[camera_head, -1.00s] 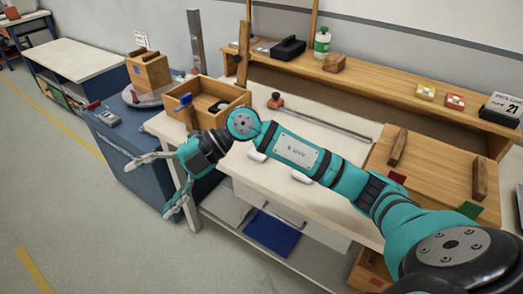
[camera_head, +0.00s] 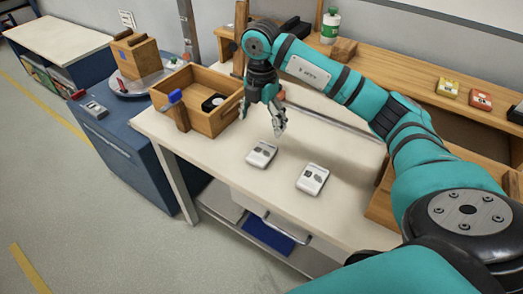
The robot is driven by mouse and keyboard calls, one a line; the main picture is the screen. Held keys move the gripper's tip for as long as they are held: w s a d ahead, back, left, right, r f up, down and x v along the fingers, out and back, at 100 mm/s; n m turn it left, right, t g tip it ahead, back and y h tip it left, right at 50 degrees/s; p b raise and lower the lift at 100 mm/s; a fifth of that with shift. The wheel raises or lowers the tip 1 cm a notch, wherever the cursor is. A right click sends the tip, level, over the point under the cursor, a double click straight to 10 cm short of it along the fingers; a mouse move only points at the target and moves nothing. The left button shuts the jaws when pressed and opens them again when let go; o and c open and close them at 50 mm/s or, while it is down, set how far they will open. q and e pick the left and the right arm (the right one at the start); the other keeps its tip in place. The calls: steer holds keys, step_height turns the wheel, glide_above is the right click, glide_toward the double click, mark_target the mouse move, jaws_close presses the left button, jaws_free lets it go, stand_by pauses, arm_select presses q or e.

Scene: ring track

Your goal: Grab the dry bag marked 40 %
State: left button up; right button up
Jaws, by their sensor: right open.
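Two small white items with dark grey markings lie flat on the cream worktop (camera_head: 225,160). My left gripper is not in view.
A wooden box (camera_head: 201,121) with a dark round thing inside stands left of my gripper. A raised wooden shelf (camera_head: 400,89) runs along the back, with a green-capped bottle (camera_head: 330,26). A blue cabinet (camera_head: 123,145) stands left.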

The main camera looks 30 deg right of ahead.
glide_above(263, 151)
step_height(263, 151, down, 7)
steer(key=shift+a+p, duration=0.15)
steer(key=shift+p, duration=0.25)
steer(key=shift+s+a+f, duration=0.1)
steer(key=shift+s+f, duration=0.05)
steer(key=shift+f, duration=0.2)
steer(key=f, duration=0.1)
steer(key=f+p, duration=0.1)
steer(key=f, duration=0.2)
steer(key=shift+w+d+f, duration=0.2)
steer(key=shift+d+f, duration=0.1)
steer(key=shift+f, duration=0.25)
steer(key=shift+c, duration=0.3)
steer(key=c, duration=1.2)
steer(key=shift+r, duration=0.1)
